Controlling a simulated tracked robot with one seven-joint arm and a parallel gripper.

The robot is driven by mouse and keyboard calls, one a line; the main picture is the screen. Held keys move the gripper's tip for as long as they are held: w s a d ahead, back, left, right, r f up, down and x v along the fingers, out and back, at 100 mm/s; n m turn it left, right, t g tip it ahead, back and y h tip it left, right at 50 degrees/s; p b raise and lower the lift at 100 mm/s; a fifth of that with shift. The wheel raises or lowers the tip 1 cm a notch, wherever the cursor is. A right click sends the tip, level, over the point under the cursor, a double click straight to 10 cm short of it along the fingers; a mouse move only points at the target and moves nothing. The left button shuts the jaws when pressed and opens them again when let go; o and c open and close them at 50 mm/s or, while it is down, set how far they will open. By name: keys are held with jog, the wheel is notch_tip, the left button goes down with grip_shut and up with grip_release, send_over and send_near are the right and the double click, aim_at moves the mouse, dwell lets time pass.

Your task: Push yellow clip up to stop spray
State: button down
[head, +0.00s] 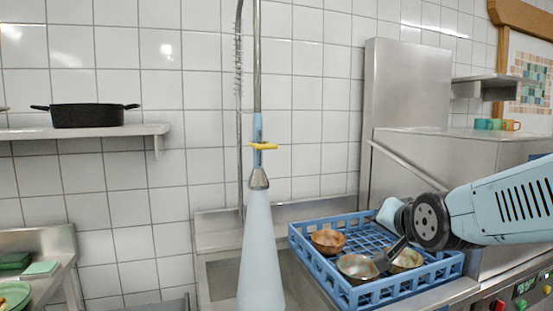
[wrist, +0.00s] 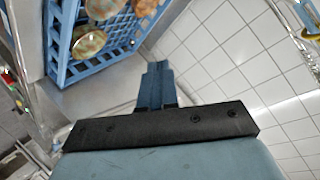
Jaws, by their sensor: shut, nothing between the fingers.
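The yellow clip (head: 263,146) sits on the light blue handle of the hanging spray hose, in the middle of the head view. Below it is the metal nozzle (head: 259,179). A wide pale blue cone of spray (head: 259,250) runs down from the nozzle. My gripper (head: 383,261) is to the right of and lower than the clip, in front of the blue rack. In the wrist view my gripper's fingers (wrist: 157,72) are together with nothing between them. The gripper is well apart from the clip.
A blue rack (head: 302,257) with copper-coloured bowls (head: 327,240) stands on the counter under my arm; it also shows in the wrist view (wrist: 62,60). A steel machine (head: 410,85) is behind on the right. A black pan (head: 86,115) sits on the left shelf (head: 75,132).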

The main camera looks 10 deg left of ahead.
aim_at(265, 147)
jog(key=w+a+r+m+t+y, duration=0.1)
jog(key=w+a+m+t+y, duration=0.1)
jog(key=a, duration=0.4)
jog(key=w+a+r+m+t+y, duration=0.1)
jog(key=a+r+t+y, duration=0.1)
jog(key=a, duration=0.4)
jog(key=s+a+r+m+t+y, duration=0.1)
jog(key=s+a+m+t+y, duration=0.3)
jog(key=a, duration=0.4)
jog(key=shift+s+r+m+y, duration=0.15)
jog(key=shift+s+m+y, duration=0.35)
jog(key=shift+s+y, duration=0.15)
jog(key=shift+w+a, duration=0.15)
jog(key=x, duration=1.3)
jog(key=shift+w+r, duration=0.25)
jog(key=shift+r, duration=0.15)
